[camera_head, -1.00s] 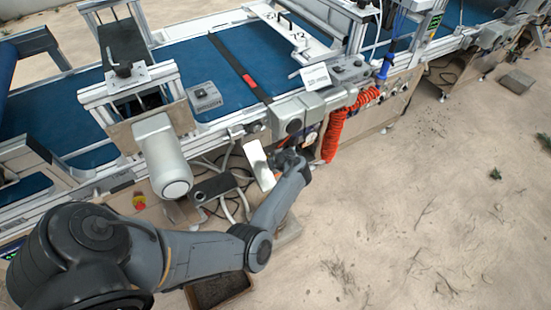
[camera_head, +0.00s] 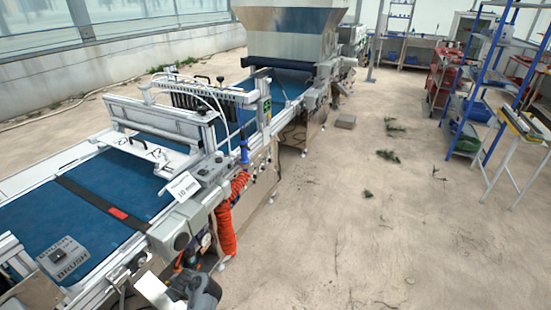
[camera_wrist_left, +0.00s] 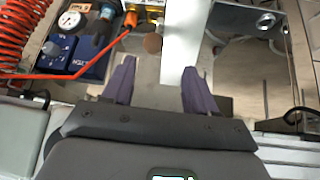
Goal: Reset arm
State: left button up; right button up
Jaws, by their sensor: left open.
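My left gripper (camera_wrist_left: 158,78) shows in the left wrist view with its two dark purple-grey fingers spread apart. No object is visibly clamped between them. A white bar (camera_wrist_left: 181,35) lies beyond the fingertips, close to the right finger; I cannot tell if they touch. In the head view, a grey part of my left arm (camera_head: 198,288) shows at the bottom edge, beside the machine's near side. Its fingers are not clear there. My right gripper is in neither view.
The seeder line with its blue belt (camera_head: 125,180) runs along the left. A coiled orange hose (camera_head: 226,225) hangs from its side; a gauge (camera_wrist_left: 70,21) and blue box (camera_wrist_left: 75,52) are near the gripper. Open sandy floor (camera_head: 370,230) lies right, with blue shelving (camera_head: 480,80) beyond.

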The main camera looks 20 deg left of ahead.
pick_arm(q)
jog(key=s+a+f+m+g+y+p, duration=0.1)
jog(key=s+a+f+m, duration=0.15)
jog(key=s, duration=0.55)
jog(key=s+a+f+m+y, duration=0.1)
jog(key=s+a, duration=0.2)
jog(key=s, duration=0.5)
jog(key=s+d+r+m+t+h+p, duration=0.1)
jog(key=s+d+r+m+h, duration=0.15)
jog(key=d+r+m, duration=0.65)
jog(key=s+d+r+t+h, duration=0.15)
jog(key=d+r+h, duration=0.25)
jog(key=d, duration=1)
jog(key=s+d+r+m+h+p, duration=0.1)
jog(key=s+d+r+m+h, duration=0.35)
jog(key=d, duration=0.75)
notch_tip(320, 180, up, 39)
jog(key=w+y+p, duration=0.2)
jog(key=p, duration=3.6)
notch_tip(320, 180, down, 75)
jog(key=b, duration=7.5)
jog(key=shift+s, duration=0.15)
